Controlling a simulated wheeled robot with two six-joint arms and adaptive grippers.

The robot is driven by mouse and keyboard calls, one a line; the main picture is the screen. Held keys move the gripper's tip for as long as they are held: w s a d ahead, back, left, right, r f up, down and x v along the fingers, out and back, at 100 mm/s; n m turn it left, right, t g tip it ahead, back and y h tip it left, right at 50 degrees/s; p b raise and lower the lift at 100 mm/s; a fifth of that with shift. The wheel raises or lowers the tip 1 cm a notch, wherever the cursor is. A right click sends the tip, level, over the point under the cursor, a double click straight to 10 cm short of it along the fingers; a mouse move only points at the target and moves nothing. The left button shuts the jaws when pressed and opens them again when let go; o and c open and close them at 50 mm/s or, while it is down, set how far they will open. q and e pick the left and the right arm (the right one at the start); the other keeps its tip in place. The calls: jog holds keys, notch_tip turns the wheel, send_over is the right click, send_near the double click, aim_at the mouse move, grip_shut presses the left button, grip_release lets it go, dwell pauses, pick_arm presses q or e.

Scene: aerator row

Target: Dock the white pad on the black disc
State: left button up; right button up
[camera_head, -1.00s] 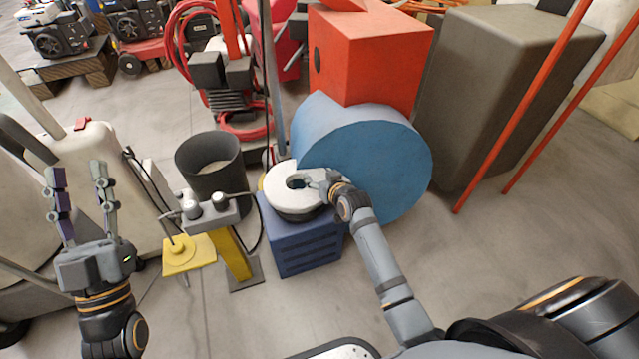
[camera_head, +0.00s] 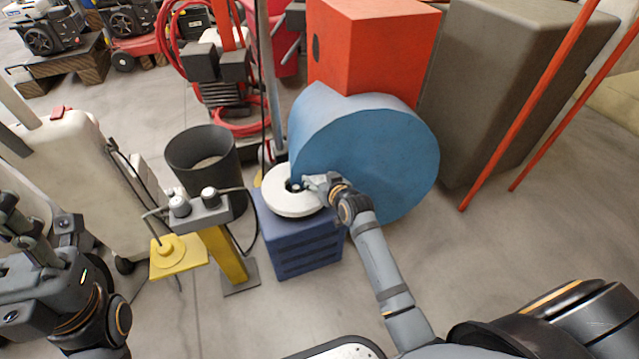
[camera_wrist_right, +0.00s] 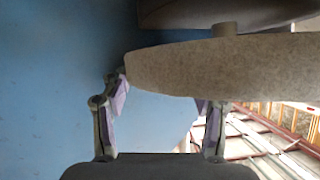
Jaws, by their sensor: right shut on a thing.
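The white pad (camera_head: 287,205) is a thick ring with a central hole, lying nearly flat over the blue slotted box (camera_head: 300,252) in the head view. My right gripper (camera_head: 306,181) is shut on the pad's right side near the hole. In the right wrist view the pad (camera_wrist_right: 230,77) crosses between my fingers. A dark rounded thing (camera_wrist_right: 185,13), which looks like the black disc, shows beyond it with a short stub and a narrow gap between. In the head view the pad hides the disc. My left gripper (camera_head: 25,235) is partly cut off at the left edge, away from the pad.
A dark bin (camera_head: 205,165) and a yellow stand (camera_head: 228,258) with grey knobs are left of the blue box. Open floor lies in front.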

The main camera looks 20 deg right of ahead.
jog(key=shift+r, duration=0.2)
jog(key=shift+f, duration=0.15)
jog(key=shift+f, duration=0.35)
jog(key=shift+f, duration=0.15)
jog(key=o, duration=1.3)
jog(key=shift+c, duration=0.2)
